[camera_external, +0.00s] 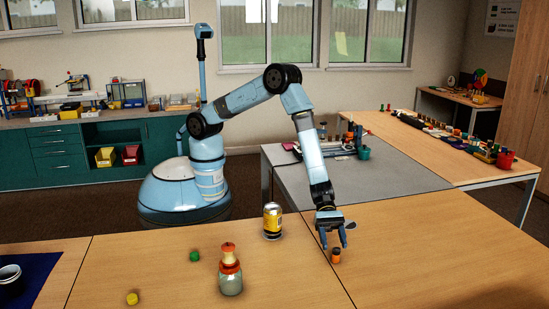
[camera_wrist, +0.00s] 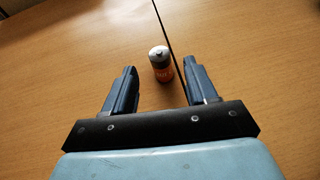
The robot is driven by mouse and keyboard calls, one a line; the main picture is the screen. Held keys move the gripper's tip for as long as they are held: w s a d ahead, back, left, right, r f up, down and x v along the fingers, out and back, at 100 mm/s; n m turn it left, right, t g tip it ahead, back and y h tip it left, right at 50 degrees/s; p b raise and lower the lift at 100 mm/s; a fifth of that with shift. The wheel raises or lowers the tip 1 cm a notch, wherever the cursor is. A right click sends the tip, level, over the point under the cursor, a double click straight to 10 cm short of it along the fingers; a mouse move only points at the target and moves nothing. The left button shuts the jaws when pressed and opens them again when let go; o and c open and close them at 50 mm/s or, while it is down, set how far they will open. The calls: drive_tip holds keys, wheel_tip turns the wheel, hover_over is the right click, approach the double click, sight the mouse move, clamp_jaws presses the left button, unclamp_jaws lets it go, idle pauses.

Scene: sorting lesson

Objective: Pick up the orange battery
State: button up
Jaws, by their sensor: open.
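The orange battery (camera_external: 336,256) is a small orange cylinder with a dark end, standing on the wooden table near the seam between two table tops. My gripper (camera_external: 334,240) is open and empty, pointing down just above and beside the battery.
A glass jar with an orange top (camera_external: 230,272), a green piece (camera_external: 194,256) and a yellow piece (camera_external: 132,298) are further left. The table (camera_external: 430,260) right of the battery is clear.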

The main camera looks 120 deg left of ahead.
sight(336, 254)
drive_tip(key=shift+f+x, duration=0.25)
drive_tip(key=shift+x, duration=2.3)
drive_tip(key=shift+s+a, duration=0.1)
drive_tip(key=shift+c, duration=0.3)
drive_tip(key=c, duration=1)
drive_tip(key=shift+r, duration=0.1)
